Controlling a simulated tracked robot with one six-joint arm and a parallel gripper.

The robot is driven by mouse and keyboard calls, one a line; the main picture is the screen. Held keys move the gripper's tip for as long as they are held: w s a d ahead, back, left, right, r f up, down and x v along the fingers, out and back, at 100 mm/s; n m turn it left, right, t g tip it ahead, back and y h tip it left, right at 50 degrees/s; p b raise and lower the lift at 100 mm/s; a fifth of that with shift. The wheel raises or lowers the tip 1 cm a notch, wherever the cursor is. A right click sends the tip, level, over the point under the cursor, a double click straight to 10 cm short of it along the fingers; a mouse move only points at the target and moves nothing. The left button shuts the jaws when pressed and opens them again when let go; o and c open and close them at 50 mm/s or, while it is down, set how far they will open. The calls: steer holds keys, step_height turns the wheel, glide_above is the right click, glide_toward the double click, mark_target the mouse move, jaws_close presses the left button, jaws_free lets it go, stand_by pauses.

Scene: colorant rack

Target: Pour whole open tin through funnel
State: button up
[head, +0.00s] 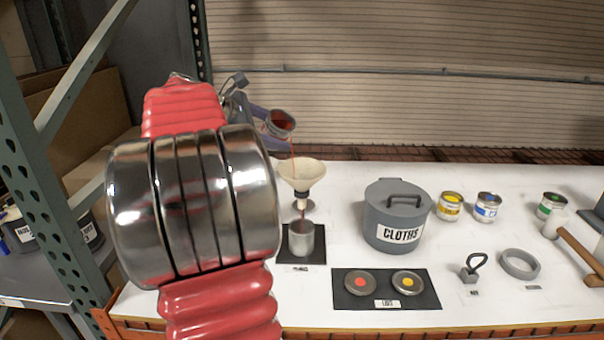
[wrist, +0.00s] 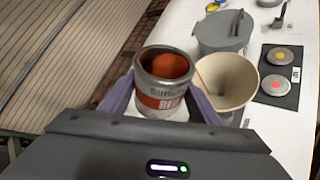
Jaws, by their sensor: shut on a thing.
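My gripper (wrist: 163,98) is shut on the open red tin (wrist: 160,97), one purple finger on each side of it. In the head view the tin (head: 281,124) is tilted above the cream funnel (head: 302,170), and a thin red stream falls from it into the funnel. Red paint shows inside the tin. The funnel also shows in the wrist view (wrist: 228,84), beside the tin. Red shows below the funnel's spout, above a grey cup (head: 301,241) standing on a black mat. My arm hides part of the gripper in the head view.
A grey lidded pot marked CLOTHS (head: 397,218) stands right of the funnel. A black mat (head: 385,303) in front holds two tin lids. Yellow (head: 450,208), blue (head: 487,208) and green (head: 549,207) tins stand further right. A grey ring (head: 519,264) lies at front right.

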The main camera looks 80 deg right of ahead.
steer(key=shift+s+a+r+m+t+h+p, duration=0.15)
steer(key=shift+s+r+m+t+h+p, duration=0.2)
steer(key=shift+r+m+t+p, duration=0.25)
stand_by(1.6)
steer(key=shift+f+m+t+h+p, duration=0.55)
steer(key=shift+f+m+t+p, duration=0.2)
steer(key=shift+m+t+p, duration=0.2)
stand_by(3.2)
steer(key=shift+r+m+t+p, duration=0.35)
steer(key=shift+m+p, duration=0.05)
steer(key=shift+m, duration=0.05)
stand_by(1.2)
